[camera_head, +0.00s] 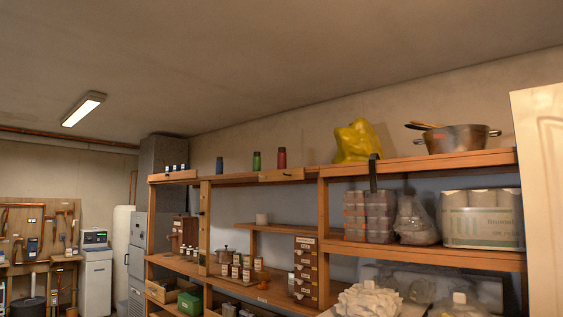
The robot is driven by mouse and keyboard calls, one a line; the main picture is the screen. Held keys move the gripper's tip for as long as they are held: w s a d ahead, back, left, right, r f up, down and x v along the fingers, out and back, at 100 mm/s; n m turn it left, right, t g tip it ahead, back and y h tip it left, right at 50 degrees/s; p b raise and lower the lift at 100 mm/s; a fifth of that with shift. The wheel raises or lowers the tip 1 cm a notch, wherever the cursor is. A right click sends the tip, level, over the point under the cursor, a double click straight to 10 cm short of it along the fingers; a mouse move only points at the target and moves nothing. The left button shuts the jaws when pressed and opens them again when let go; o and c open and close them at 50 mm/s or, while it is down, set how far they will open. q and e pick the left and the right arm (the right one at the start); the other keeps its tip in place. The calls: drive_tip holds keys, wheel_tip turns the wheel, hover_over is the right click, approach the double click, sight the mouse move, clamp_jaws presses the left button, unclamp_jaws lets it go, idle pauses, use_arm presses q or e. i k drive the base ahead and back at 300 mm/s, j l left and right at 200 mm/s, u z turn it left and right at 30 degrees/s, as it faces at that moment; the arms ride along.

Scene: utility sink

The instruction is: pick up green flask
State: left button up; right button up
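The green flask (257,161) stands upright on the top shelf (232,179) of the wooden shelving. A blue flask (220,164) stands to its left and a red flask (282,158) to its right, both upright and apart from it. Neither of my grippers shows in the head view.
A yellow bag (357,142) and a metal pot (458,138) sit farther right on the top shelf. Lower shelves hold jars, a small drawer unit (306,270) and plastic packs. A white panel (541,190) stands at the right edge. A tool board (38,235) hangs far left.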

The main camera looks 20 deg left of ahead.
sight(256, 158)
drive_tip(key=i+u, duration=0.3)
drive_tip(key=i, duration=0.4)
drive_tip(key=i+l+u, duration=0.2)
drive_tip(key=i+u, duration=0.15)
drive_tip(key=i, duration=0.3)
drive_tip(key=i+j+u, duration=0.25)
drive_tip(key=i+u, duration=0.15)
drive_tip(key=i, duration=0.25)
drive_tip(key=i+u, duration=0.4)
drive_tip(key=i, duration=0.25)
drive_tip(key=i+l+u, duration=0.1)
drive_tip(key=i+u, duration=0.35)
drive_tip(key=i, duration=0.2)
drive_tip(key=i+l+z, duration=0.15)
drive_tip(key=i+z, duration=0.3)
drive_tip(key=i, duration=0.55)
drive_tip(key=i+j+z, duration=0.15)
drive_tip(key=i+z, duration=0.25)
drive_tip(key=i, duration=0.6)
